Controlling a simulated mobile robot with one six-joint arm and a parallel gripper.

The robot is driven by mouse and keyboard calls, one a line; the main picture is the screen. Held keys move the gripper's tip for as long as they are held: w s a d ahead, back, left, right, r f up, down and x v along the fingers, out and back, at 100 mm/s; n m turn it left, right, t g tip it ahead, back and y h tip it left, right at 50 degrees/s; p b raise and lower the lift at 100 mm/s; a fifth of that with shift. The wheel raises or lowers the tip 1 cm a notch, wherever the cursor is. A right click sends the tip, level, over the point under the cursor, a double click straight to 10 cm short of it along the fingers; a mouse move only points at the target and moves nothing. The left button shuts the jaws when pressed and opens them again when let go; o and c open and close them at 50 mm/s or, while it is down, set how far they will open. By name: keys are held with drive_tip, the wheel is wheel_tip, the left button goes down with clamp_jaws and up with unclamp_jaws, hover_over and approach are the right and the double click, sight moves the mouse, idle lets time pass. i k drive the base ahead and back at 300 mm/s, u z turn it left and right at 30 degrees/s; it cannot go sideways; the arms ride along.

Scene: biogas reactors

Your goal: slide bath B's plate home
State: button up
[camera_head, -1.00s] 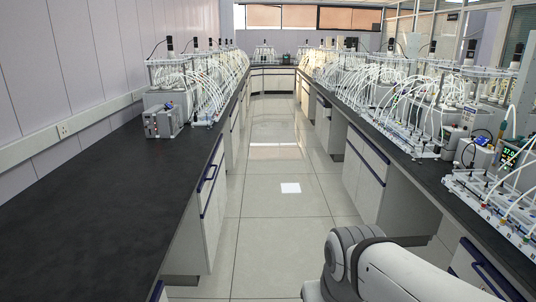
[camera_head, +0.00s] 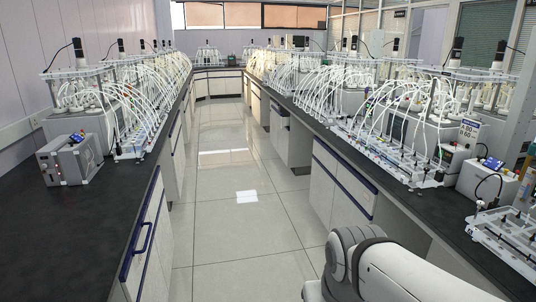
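My gripper is out of view; only part of my white and grey arm shows at the bottom right. Baths with rigs of bottles, black stirrer motors and white tubes stand on both benches. The nearest right-hand rig (camera_head: 400,140) has a small lettered sign (camera_head: 468,131) beside it, too small to read surely. The nearest left-hand rig (camera_head: 115,100) stands behind a grey box unit (camera_head: 70,160). I cannot tell which bath is B, and I cannot make out its plate.
A tiled aisle (camera_head: 240,215) runs clear between the left bench (camera_head: 85,235) and right bench (camera_head: 340,130). Blue-handled drawers (camera_head: 147,240) line the benches. A white box with a blue display (camera_head: 487,180) and a tubing manifold (camera_head: 510,240) stand at the right.

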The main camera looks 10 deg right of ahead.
sight(454, 62)
drive_tip(key=z, duration=0.35)
drive_tip(key=i, duration=1.65)
drive_tip(key=z, duration=0.6)
drive_tip(key=i, duration=1.6)
drive_tip(key=z, duration=0.35)
